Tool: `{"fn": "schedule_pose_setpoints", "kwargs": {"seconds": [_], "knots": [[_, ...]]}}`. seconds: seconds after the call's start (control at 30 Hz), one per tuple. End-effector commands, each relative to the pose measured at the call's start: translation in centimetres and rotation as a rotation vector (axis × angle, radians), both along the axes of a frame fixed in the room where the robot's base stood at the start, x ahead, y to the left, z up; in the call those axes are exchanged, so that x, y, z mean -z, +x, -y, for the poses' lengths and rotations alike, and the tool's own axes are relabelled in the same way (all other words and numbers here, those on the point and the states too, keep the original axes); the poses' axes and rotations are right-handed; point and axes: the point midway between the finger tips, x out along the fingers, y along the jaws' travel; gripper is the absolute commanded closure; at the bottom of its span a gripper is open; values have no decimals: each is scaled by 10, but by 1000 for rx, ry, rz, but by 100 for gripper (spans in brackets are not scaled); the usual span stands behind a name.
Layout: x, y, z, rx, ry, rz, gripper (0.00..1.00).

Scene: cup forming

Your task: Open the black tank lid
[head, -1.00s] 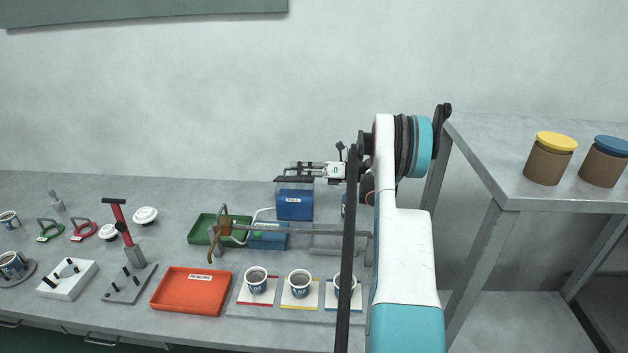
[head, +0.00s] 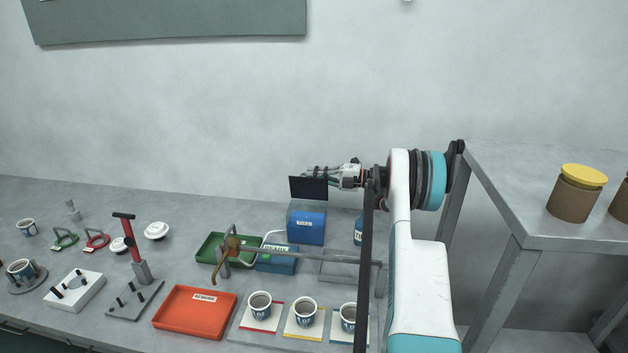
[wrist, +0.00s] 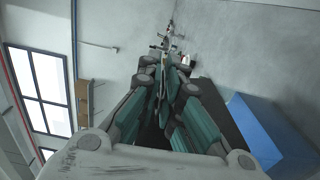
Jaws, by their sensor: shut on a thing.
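The black tank lid (head: 308,189) stands nearly upright at the top of the blue tank (head: 305,228), towards its back. I cannot tell whether its lower edge touches the tank. My gripper (head: 318,172) is shut on the lid's upper edge, with the arm reaching in from the right. In the wrist view the gripper fingers (wrist: 165,65) lie close together, the dark lid (wrist: 222,125) shows beside them, and the blue tank (wrist: 265,135) is at the right. The fingers hide part of the lid, and the exact contact is hidden.
An orange tray (head: 180,318) and several cups are nearer. A raised grey shelf (head: 500,180) with jars stands right of my arm.

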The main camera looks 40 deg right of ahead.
Motion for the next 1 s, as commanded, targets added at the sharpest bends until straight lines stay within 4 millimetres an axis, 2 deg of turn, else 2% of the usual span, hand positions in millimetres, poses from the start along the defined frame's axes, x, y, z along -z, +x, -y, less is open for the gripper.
{"fn": "schedule_pose_setpoints", "kwargs": {"seconds": [0.2, 1.0], "knots": [[5, 7, 11, 2, 106, -87, 100], [9, 14, 20, 5, 97, -80, 100]]}}
